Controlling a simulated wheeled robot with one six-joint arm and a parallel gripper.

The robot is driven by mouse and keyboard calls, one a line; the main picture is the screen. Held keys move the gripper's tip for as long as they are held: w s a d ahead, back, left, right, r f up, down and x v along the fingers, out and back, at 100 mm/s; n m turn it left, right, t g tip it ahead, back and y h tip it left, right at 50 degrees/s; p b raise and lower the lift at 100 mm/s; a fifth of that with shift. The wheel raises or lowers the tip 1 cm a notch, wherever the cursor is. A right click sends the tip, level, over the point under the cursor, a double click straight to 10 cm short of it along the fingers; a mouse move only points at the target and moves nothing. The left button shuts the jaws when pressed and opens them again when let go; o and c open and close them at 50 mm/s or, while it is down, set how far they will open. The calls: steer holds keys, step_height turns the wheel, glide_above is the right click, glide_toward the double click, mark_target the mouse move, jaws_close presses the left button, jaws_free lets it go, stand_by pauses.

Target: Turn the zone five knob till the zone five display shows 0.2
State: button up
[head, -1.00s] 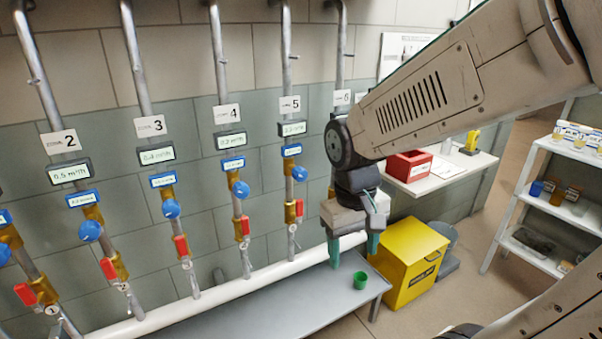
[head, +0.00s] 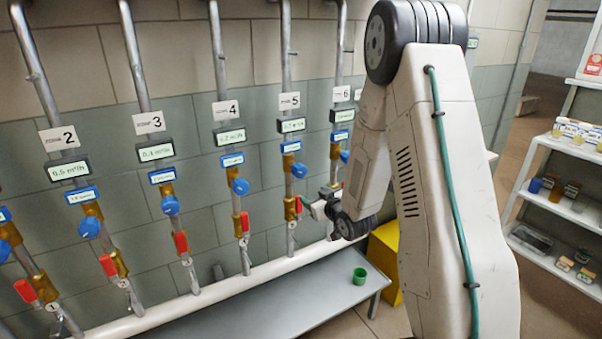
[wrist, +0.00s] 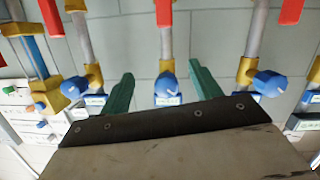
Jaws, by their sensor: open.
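The zone five sign (head: 289,101) hangs above the zone five display (head: 291,125), whose digits are too blurred to read surely. Below them, the blue zone five knob (head: 299,170) sits on its brass fitting on the pipe. My gripper (head: 318,196) is open, with its teal fingers a little below and right of that knob in the head view, near the red lever (head: 298,206). In the wrist view my open fingers (wrist: 160,72) flank a blue knob (wrist: 167,90), apparently zone five's, with no contact visible. The display is not readable in the wrist view.
Zone four's blue knob (head: 240,187) is on the left and zone six's (head: 345,156) on the right, close by. A white pipe (head: 235,290) runs low along the wall. A grey bench (head: 300,298) below holds a green cup (head: 360,276).

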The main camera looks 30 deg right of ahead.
mark_target(302, 172)
steer(key=w+r, duration=0.1)
steer(key=w, duration=0.1)
steer(key=w+r+t, duration=0.1)
steer(key=w+r, duration=0.1)
steer(key=w, duration=0.1)
steer(key=w+r+t, duration=0.1)
steer(key=w, duration=0.2)
steer(key=shift+w+a+r+n, duration=0.2)
steer(key=shift+w+r+n, duration=0.05)
steer(key=shift+r+n, duration=0.05)
steer(key=c, duration=1)
